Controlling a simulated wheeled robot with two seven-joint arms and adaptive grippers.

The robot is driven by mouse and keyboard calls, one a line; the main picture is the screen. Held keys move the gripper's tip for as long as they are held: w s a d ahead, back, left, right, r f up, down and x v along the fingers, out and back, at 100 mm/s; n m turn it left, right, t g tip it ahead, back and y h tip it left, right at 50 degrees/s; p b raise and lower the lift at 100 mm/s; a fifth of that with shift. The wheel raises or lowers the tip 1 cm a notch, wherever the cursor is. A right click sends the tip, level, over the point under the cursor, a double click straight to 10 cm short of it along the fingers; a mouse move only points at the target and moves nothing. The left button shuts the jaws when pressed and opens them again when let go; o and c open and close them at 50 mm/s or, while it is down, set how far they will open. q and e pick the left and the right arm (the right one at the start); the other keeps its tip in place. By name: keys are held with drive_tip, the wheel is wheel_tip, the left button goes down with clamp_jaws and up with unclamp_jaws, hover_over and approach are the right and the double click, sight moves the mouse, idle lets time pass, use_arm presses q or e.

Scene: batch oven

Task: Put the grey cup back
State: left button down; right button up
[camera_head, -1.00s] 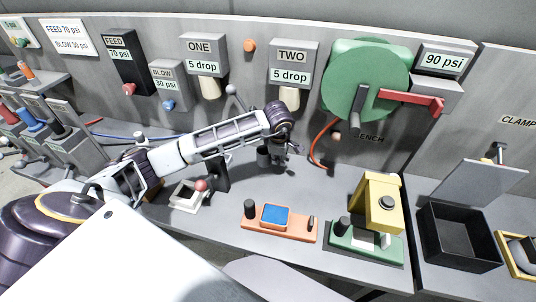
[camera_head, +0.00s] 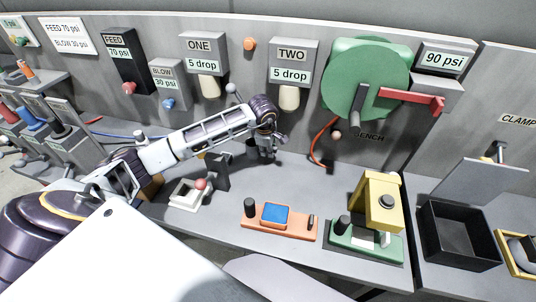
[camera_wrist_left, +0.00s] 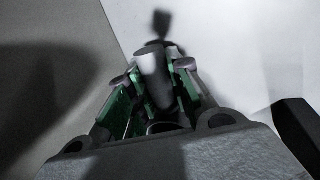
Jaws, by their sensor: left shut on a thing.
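My left gripper (camera_head: 267,151) is at the back of the bench, below and left of the TWO dispenser. In the left wrist view its fingers (camera_wrist_left: 155,85) are shut on the grey cup (camera_wrist_left: 153,65), which sits between the green-lined finger pads. In the head view the gripper largely hides the cup, and I cannot tell whether the cup touches the bench. My right gripper is not in view.
A black upright block (camera_head: 217,172) and a white tray with a red knob (camera_head: 200,184) stand just left of the gripper. The orange fixture (camera_head: 290,224) and yellow-green press (camera_head: 380,205) are in front and right. Dispenser TWO (camera_head: 291,62) hangs above. Bench between is clear.

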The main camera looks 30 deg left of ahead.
use_arm(q)
drive_tip(key=shift+f+b, duration=0.4)
drive_tip(key=shift+f, duration=1)
drive_tip(key=shift+f, duration=0.1)
drive_tip(key=c, duration=1.3)
unclamp_jaws()
drive_tip(key=shift+r, duration=0.2)
drive_tip(key=b+v, duration=0.2)
drive_tip(key=v, duration=1)
